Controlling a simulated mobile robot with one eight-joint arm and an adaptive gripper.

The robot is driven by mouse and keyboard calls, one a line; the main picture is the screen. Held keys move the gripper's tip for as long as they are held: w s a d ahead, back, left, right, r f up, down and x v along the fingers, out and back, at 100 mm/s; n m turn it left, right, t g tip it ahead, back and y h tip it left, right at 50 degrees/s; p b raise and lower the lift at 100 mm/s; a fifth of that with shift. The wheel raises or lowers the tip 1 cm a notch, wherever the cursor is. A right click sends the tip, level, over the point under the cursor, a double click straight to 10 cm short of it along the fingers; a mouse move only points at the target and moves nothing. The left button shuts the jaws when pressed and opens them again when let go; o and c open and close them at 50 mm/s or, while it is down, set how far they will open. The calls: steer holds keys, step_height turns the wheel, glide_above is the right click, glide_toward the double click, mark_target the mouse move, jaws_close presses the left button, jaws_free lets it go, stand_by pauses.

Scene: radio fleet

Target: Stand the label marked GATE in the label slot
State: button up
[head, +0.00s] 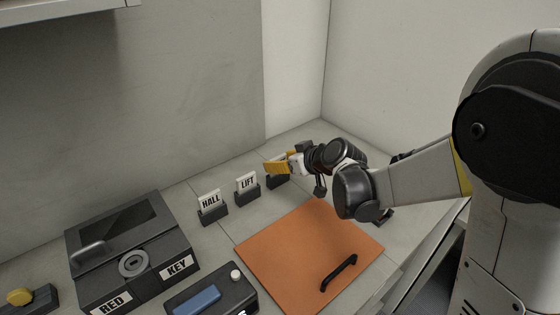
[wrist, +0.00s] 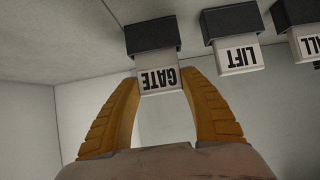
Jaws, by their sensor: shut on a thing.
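The GATE label (wrist: 160,78) is a white card with black letters, upside down in the wrist view. Its far end sits at a dark block holder (wrist: 152,37), which shows in the head view (head: 277,183) under my gripper. My gripper (head: 278,167) has yellow fingers, shut on the two side edges of the GATE label. In the head view the fingers hide most of the card. I cannot tell whether the card is fully seated in the holder or slightly raised. I cannot make out a separate empty label slot.
The LIFT label (head: 247,182) and HALL label (head: 209,201) stand in dark holders to the left. An orange mat (head: 290,250) with a black handle (head: 338,272) lies in front. A dark box (head: 130,235) marked RED and KEY and a device with a blue panel (head: 197,299) stand further left.

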steer(key=shift+f+b, duration=0.35)
steer(key=shift+f, duration=0.1)
steer(key=o, duration=1.1)
steer(key=v, duration=1.2)
steer(key=shift+s, duration=0.1)
steer(key=s+d+f+m+h, duration=0.1)
steer(key=s+d+m+h, duration=0.1)
steer(key=s, duration=0.5)
steer(key=s+d+m+g+h, duration=0.1)
steer(key=s+d+m+h, duration=0.1)
steer(key=s, duration=0.5)
steer(key=s+d+f+m+g+h, duration=0.1)
steer(key=s+d+m+h, duration=0.1)
steer(key=s, duration=0.5)
steer(key=shift+s+d+f+m, duration=0.1)
steer(key=shift+d+f+m, duration=0.1)
steer(key=shift+d, duration=0.15)
steer(key=shift+s+d+f+m, duration=0.1)
steer(key=shift+d+m, duration=0.1)
steer(key=shift+d, duration=0.1)
